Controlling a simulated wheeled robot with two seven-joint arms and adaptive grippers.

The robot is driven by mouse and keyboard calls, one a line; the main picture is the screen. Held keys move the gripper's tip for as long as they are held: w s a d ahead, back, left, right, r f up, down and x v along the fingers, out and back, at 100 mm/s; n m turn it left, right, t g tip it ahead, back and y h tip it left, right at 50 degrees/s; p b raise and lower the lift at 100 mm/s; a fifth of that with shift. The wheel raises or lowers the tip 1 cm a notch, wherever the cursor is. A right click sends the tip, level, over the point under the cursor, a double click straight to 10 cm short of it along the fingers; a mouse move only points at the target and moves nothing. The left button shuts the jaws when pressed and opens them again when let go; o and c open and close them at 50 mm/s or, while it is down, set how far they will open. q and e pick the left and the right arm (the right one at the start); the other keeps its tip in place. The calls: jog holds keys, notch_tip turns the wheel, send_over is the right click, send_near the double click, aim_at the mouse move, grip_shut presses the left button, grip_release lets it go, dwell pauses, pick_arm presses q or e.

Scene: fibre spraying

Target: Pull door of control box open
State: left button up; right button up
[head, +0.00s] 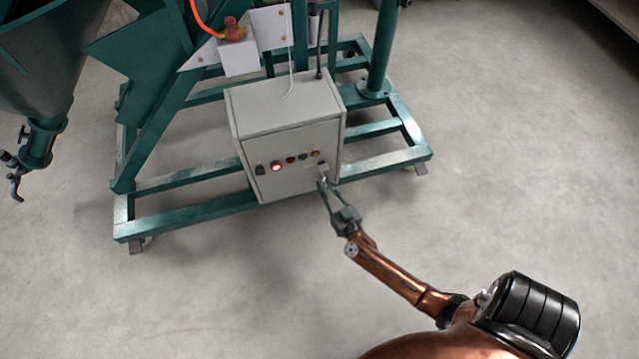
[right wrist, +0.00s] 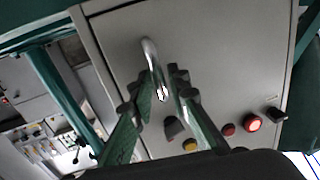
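The grey control box (head: 287,115) stands on the green frame in the middle of the head view. Its front door (head: 290,182) looks shut and carries a black switch, a lit red button and several smaller coloured buttons. A metal handle (right wrist: 151,58) sits near the door's edge, on the right side in the head view. My right gripper (head: 329,186) is at this handle. In the right wrist view its fingers (right wrist: 163,82) are apart, with the handle between their tips; whether they touch it is unclear. My left gripper is out of view.
The green steel frame (head: 190,216) runs around and under the box. A green hopper with a valve (head: 37,145) hangs at the left. A red fitting with an orange hose (head: 232,30) is above the box. The concrete floor (head: 220,290) in front is clear.

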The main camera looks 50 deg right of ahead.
jog(key=shift+w+d, duration=0.25)
jog(key=shift+w, duration=0.3)
grip_shut()
